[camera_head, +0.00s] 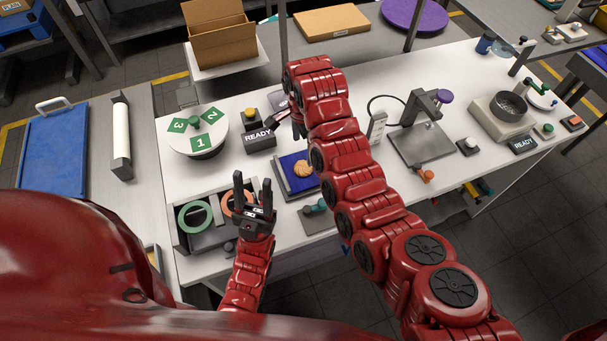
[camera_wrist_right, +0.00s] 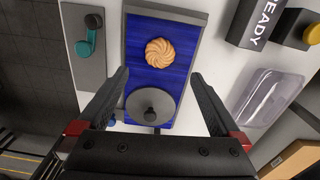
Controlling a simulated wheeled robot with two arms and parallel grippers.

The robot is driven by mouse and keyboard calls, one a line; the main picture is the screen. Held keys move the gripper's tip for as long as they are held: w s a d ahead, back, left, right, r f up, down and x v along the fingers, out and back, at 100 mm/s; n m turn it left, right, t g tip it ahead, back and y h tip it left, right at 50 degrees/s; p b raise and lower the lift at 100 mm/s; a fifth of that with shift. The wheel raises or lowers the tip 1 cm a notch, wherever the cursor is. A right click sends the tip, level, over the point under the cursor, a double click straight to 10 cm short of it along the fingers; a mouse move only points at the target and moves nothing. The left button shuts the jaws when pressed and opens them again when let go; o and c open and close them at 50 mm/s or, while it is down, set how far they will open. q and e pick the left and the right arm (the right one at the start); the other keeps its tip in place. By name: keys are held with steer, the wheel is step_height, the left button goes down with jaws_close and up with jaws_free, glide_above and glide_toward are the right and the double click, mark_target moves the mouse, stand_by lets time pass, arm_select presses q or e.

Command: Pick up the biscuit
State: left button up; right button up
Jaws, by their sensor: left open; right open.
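The biscuit (camera_head: 302,168) is a round, golden swirl lying on a blue tray (camera_head: 288,163) near the table's front edge. In the right wrist view the biscuit (camera_wrist_right: 166,51) lies on the blue surface (camera_wrist_right: 140,55), beyond a round grey disc with a knob (camera_wrist_right: 150,105). My right gripper (camera_wrist_right: 160,76) is open and empty, with its fingers spread on either side of the tray and the biscuit apart from them, ahead. In the head view my right arm hides much of that gripper. My left gripper (camera_head: 252,181) is open and empty, left of the tray, near the tape rolls.
A READY display (camera_head: 259,138) stands behind the tray. A holder with green (camera_head: 195,217) and orange tape rolls is at the left, below a numbered turntable (camera_head: 201,141). A clear plastic box (camera_wrist_right: 265,97) is beside my right gripper. A teal-handled device (camera_head: 317,209) stands in front of the tray.

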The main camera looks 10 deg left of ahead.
mark_target(303, 167)
step_height(303, 167, down, 2)
steer(key=shift+f, duration=0.1)
steer(key=shift+s+f, duration=0.25)
steer(key=shift+f, duration=0.3)
step_height(303, 167, down, 5)
steer(key=shift+w+f, duration=0.15)
steer(key=c, duration=0.7)
